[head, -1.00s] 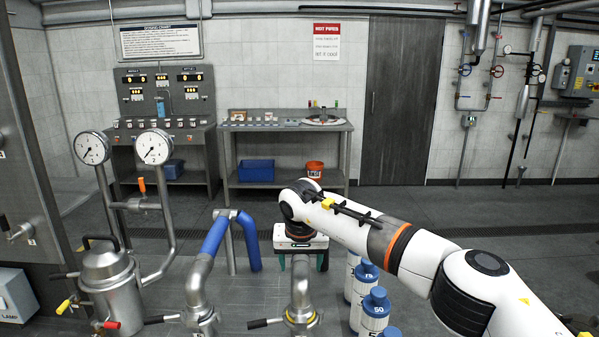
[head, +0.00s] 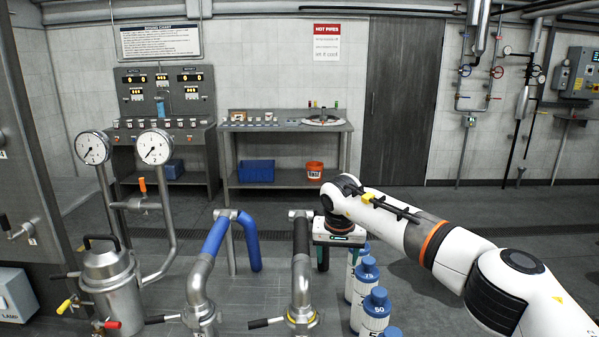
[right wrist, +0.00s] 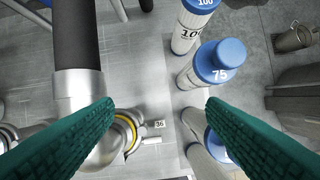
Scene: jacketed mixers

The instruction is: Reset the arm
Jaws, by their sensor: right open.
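My right arm reaches in from the right side of the head view. My right gripper (head: 340,244) points down between the black-sleeved pipe (head: 301,240) on its left and the row of blue-capped white cylinders (head: 366,274) on its right. In the right wrist view its two green fingers (right wrist: 160,106) are spread wide with nothing held between them. My left gripper is not in view.
A blue-sleeved pipe (head: 214,238) stands left of the black one. A lidded metal pot (head: 108,278) and two gauges (head: 154,147) are farther left. A bench (head: 286,127) stands at the back wall. Floor at the right is mostly clear.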

